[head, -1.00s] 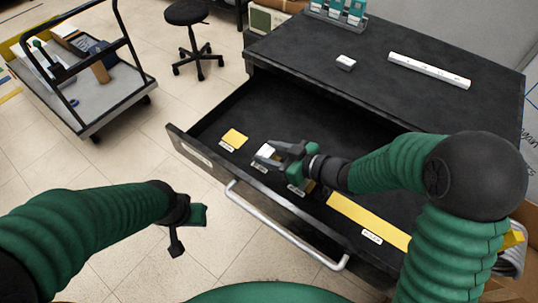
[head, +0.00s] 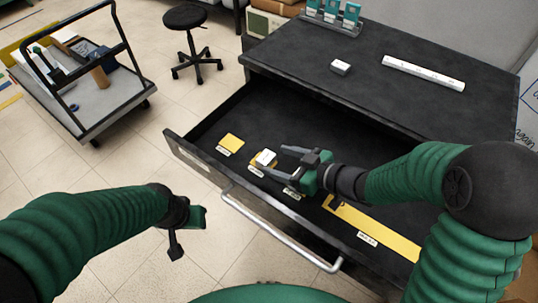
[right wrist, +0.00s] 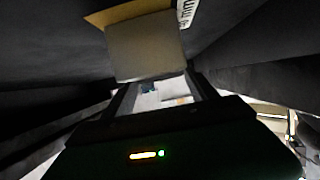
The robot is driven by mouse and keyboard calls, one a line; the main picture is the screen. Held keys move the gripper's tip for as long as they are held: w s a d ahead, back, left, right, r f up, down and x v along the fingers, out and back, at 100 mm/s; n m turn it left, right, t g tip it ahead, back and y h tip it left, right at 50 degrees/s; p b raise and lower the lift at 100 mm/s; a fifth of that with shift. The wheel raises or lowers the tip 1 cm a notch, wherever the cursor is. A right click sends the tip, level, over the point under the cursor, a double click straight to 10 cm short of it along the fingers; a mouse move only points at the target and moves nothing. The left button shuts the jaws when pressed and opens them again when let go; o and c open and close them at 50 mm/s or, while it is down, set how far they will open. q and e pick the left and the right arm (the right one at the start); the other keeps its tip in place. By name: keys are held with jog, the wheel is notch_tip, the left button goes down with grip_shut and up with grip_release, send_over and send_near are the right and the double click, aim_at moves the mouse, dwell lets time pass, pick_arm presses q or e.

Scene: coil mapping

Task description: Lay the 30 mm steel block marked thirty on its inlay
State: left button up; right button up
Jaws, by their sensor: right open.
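The steel block (head: 266,156), small with a pale top, sits in the open drawer on a yellow inlay (head: 256,163), whose edges show around it. In the right wrist view the block (right wrist: 146,46) is a grey face ahead of the jaws, with a yellow strip of inlay (right wrist: 115,13) beyond it. My right gripper (head: 278,162) is open and empty, just right of the block, its fingers pointing at it. I cannot tell whether a fingertip still touches it. My left gripper (head: 187,220) hangs outside the drawer, far from the block; its jaws are unclear.
Another yellow inlay (head: 231,143) lies bare to the left, and a long yellow inlay (head: 375,232) lies to the right. On the cabinet top are a small white block (head: 341,68) and a long white bar (head: 423,73). The drawer handle (head: 280,235) sticks out in front.

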jog(key=v, duration=0.3)
jog(key=p+v, duration=0.1)
jog(key=v, duration=0.2)
jog(key=shift+s+a+r, duration=0.1)
jog(key=shift+r, duration=0.2)
jog(key=shift+s+d+r, duration=0.1)
jog(key=shift+s+d, duration=0.2)
jog(key=shift+d, duration=0.2)
